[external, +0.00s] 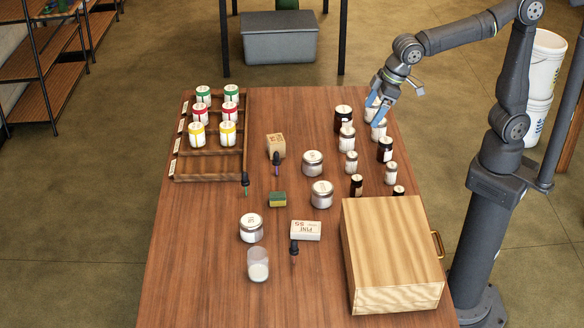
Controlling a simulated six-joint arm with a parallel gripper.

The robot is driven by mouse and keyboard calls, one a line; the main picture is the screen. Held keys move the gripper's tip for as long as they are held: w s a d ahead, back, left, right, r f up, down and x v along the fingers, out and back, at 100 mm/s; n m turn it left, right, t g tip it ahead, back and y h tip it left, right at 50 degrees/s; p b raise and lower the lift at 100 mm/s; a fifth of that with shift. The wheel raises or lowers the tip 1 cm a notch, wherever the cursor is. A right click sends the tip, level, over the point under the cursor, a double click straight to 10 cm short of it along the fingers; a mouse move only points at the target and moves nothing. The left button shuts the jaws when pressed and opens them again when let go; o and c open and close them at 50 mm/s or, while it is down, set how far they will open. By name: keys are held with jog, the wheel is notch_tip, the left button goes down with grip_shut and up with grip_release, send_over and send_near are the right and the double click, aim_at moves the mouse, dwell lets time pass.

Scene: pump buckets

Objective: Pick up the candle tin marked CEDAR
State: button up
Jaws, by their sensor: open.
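Several round containers with silvery lids and pale sides stand on the wooden table: one at the middle (313,163), one just nearer (322,194), and one at the left front (251,228). Their markings are too small to read, so I cannot tell which one is marked CEDAR. My gripper (377,102) is open over the far right part of the table, close above a white-labelled jar (375,115). It is apart from all three silvery-lidded containers, and I cannot tell whether it touches the jar.
Dark-capped bottles and jars (385,150) crowd the right side. A wooden box (392,250) fills the front right. A rack (210,165) holds coloured tins at left. The front left is clear.

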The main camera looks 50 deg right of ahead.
jog(key=n+g+h, duration=0.2)
jog(key=n+g, duration=0.1)
jog(key=n, duration=0.4)
send_over(324, 187)
jog(key=d, duration=0.1)
notch_tip(324, 187, down, 14)
jog(key=f, duration=0.8)
jog(key=a+f, duration=0.1)
jog(key=f, duration=0.3)
jog(key=shift+a+f, duration=0.15)
jog(key=shift+f, duration=2.4)
jog(key=c, duration=1.1)
jog(key=shift+r, duration=0.1)
